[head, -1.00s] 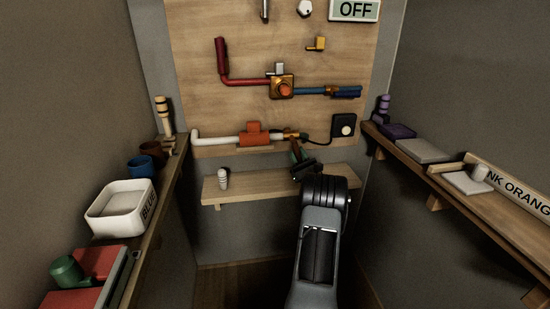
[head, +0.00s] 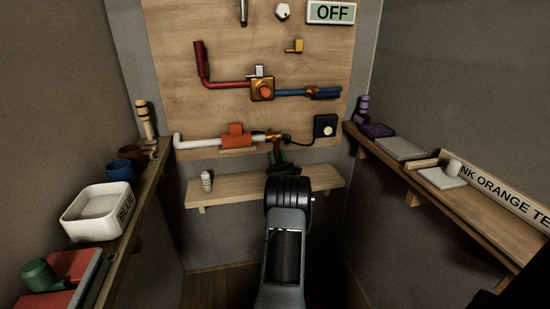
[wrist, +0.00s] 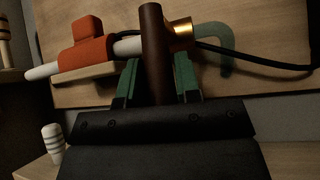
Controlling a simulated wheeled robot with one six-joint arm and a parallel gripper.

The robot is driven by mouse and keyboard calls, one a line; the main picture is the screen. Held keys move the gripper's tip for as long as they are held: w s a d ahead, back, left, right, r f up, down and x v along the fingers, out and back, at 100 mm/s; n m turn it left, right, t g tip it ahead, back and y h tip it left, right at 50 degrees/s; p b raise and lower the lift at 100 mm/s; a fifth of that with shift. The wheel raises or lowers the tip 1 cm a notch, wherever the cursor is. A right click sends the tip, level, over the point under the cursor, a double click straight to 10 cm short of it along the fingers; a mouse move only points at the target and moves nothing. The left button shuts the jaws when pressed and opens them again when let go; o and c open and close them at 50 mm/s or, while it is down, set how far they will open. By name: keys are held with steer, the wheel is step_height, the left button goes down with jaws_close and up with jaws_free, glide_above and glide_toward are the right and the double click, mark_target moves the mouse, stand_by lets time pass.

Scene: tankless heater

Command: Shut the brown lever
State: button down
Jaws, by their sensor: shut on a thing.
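The brown lever (wrist: 155,45) stands upright in the wrist view, in front of a brass fitting (wrist: 181,33) on a white pipe (wrist: 127,46). In the head view the lever (head: 274,149) is small and hangs below the brass fitting, partly hidden by my gripper. My gripper (wrist: 157,75) has green fingers, one on each side of the lever, and is shut on it. The gripper also shows in the head view (head: 278,162), just below the pipe. The lever's lower end is hidden behind the dark gripper body.
An orange block (head: 236,138) sits on the white pipe, left of the lever. A black cable (head: 300,141) runs right to a black box (head: 325,126). A small shelf (head: 235,188) with a striped white post (head: 207,181) lies below. Cluttered side shelves flank my arm.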

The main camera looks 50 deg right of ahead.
steer(key=c, duration=0.8)
jaws_free()
steer(key=b+v, duration=0.3)
steer(key=v, duration=1)
steer(key=shift+s+a+f, duration=0.1)
steer(key=shift+s+f, duration=0.1)
steer(key=shift+f, duration=0.15)
